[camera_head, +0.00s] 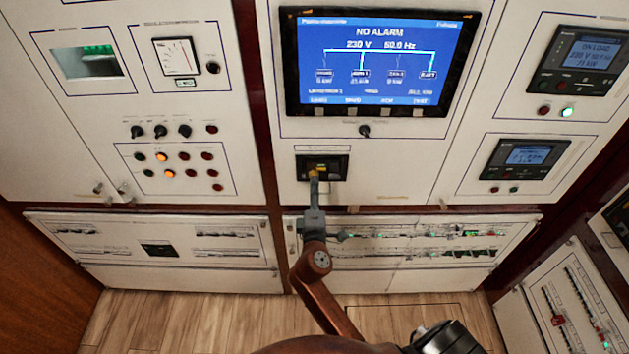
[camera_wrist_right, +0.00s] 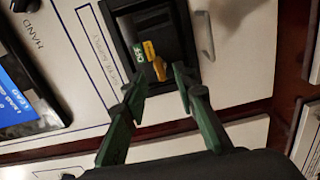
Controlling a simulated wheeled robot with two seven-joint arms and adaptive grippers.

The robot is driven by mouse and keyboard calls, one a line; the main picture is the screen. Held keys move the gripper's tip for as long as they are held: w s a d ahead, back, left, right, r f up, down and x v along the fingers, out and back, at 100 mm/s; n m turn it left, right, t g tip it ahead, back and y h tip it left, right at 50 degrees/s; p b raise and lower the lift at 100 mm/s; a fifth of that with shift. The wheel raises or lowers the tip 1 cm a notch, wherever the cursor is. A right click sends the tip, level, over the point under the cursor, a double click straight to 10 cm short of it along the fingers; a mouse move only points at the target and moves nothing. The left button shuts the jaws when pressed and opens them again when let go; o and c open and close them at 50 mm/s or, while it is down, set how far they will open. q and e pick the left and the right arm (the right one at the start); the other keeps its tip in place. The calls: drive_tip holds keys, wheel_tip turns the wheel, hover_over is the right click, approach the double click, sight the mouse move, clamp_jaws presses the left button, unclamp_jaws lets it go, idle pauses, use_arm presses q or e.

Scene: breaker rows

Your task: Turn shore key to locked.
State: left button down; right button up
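The shore key is a small yellow-orange key (camera_wrist_right: 158,70) in a dark recessed switch housing (camera_wrist_right: 170,22) on the white panel below the large screen. A yellow label and a green label sit beside it in the wrist view; their lettering is too small to read surely. In the head view the housing (camera_head: 340,172) is partly covered by my right gripper (camera_head: 315,176). My right gripper also shows in the wrist view (camera_wrist_right: 160,76), with its two green-black fingers apart and the key between their tips. I see gaps on both sides of the key; contact cannot be told. My left gripper is out of view.
The alarm screen (camera_head: 379,62) is above the switch, with a small black knob (camera_head: 364,131) under it. A thin metal handle (camera_wrist_right: 204,36) is right of the housing in the wrist view. Breaker rows (camera_head: 440,244) lie below. Knobs and lamps (camera_head: 161,131) are at left.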

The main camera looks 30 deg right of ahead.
drive_tip(key=v, duration=0.7)
drive_tip(key=shift+s+a, duration=0.25)
drive_tip(key=shift+s, duration=0.05)
